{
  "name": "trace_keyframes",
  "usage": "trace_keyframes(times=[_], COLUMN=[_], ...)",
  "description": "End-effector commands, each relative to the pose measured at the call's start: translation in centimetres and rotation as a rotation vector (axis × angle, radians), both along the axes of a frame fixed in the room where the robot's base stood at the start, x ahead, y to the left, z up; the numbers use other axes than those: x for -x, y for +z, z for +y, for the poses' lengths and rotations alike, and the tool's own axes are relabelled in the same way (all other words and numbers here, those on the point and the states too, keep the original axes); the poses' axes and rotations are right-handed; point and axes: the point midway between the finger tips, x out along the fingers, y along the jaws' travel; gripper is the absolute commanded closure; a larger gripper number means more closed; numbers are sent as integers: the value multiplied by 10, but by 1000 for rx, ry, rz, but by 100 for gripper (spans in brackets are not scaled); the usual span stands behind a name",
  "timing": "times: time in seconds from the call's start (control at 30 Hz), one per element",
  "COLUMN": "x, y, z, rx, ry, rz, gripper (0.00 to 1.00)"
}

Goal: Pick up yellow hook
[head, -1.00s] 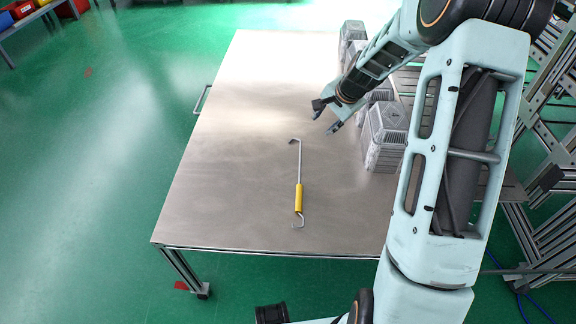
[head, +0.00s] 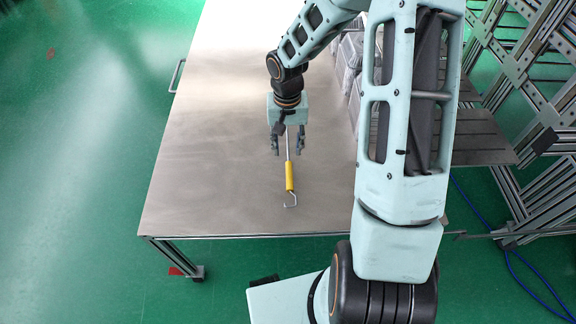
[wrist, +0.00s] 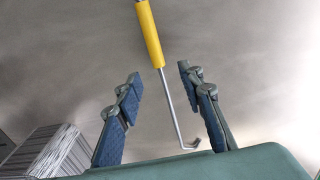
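The yellow hook is a thin metal rod with a yellow sleeve (head: 290,177) and bent ends, lying on the metal table (head: 215,150). In the head view its near bent end shows, and its far end is hidden behind my gripper (head: 288,151). My gripper is open above the far part of the rod, one finger on each side. In the wrist view the yellow sleeve (wrist: 150,35) is at the top, and the bare rod runs down between the spread fingers (wrist: 160,90) to a small bent tip. The fingers do not appear to touch it.
Grey ribbed bins (head: 348,55) stand along the table's right side, partly behind my arm; one bin (wrist: 50,150) also shows at lower left in the wrist view. The table left of the hook is clear. A metal frame (head: 530,70) stands at the right.

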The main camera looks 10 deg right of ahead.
Motion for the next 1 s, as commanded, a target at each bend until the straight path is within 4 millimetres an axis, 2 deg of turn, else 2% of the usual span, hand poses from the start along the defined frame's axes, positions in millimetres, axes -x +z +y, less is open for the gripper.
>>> trace_keyframes(times=[0.03,0.23,0.5,0.8,1.0], x=[1,1,3,3,3], y=[-11,-31,-69,-72,-72], z=[0,-1,-4,-4,-4], rx=[-1,0,-1,-1,-1], ry=[0,-1,-1,-2,-2], rz=[3,1,0,-2,-2], gripper=[64,64,64,64,85])
